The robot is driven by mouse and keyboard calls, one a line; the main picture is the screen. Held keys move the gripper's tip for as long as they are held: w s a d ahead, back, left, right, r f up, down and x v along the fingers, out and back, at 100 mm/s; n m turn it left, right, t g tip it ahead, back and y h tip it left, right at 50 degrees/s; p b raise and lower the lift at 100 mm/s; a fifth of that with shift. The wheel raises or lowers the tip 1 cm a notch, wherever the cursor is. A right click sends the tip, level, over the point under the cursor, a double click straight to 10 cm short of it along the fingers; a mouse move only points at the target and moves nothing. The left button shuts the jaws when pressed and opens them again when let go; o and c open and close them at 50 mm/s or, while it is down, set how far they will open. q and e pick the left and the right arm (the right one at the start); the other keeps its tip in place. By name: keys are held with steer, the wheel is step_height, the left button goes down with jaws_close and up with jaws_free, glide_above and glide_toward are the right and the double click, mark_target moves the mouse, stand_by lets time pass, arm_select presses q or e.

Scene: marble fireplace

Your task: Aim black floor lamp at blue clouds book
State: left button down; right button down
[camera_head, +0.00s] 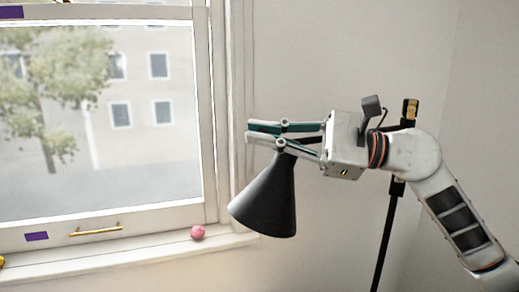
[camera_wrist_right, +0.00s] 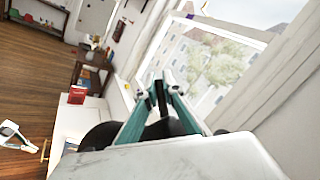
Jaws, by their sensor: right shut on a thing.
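The black floor lamp's cone-shaped shade (camera_head: 268,200) hangs in the middle of the head view, its wide end tilted down and to the left. The lamp's thin black pole (camera_head: 386,235) stands behind my right arm. My right gripper (camera_head: 265,131) is shut on the lamp head at the top of the shade. In the right wrist view, its fingers (camera_wrist_right: 158,88) point away, with part of the dark shade (camera_wrist_right: 98,137) showing behind my gripper body. I cannot make out a blue clouds book in either view.
A window with a white sill (camera_head: 130,258) is at the left, with a pink ball (camera_head: 197,232) on the sill. The right wrist view shows a red object (camera_wrist_right: 77,95) on a white surface, a dark shelf (camera_wrist_right: 92,72) and wooden floor (camera_wrist_right: 35,75). A bare wall is at the right.

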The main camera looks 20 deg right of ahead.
steer(key=shift+d+r+m+y, duration=0.15)
steer(key=shift+d+m+y, duration=0.05)
steer(key=shift+m+y, duration=0.2)
arm_select(q)
steer(key=shift+w+a+f+b, duration=0.15)
steer(key=shift+w+a+b, duration=0.05)
steer(key=shift+w+b, duration=0.15)
arm_select(e)
steer(key=shift+r, duration=0.1)
arm_select(q)
steer(key=shift+s, duration=0.15)
arm_select(e)
steer(key=shift+r, duration=0.1)
steer(key=c, duration=2.2)
jaws_free()
steer(key=shift+d, duration=0.1)
arm_select(q)
steer(key=shift+s+d+f, duration=0.15)
steer(key=shift+s+f, duration=0.25)
steer(key=shift+s, duration=0.05)
arm_select(e)
steer(key=shift+o, duration=0.2)
steer(key=shift+t, duration=0.4)
arm_select(q)
steer(key=shift+w+r, duration=0.2)
steer(key=shift+w, duration=0.1)
arm_select(e)
steer(key=v, duration=1.2)
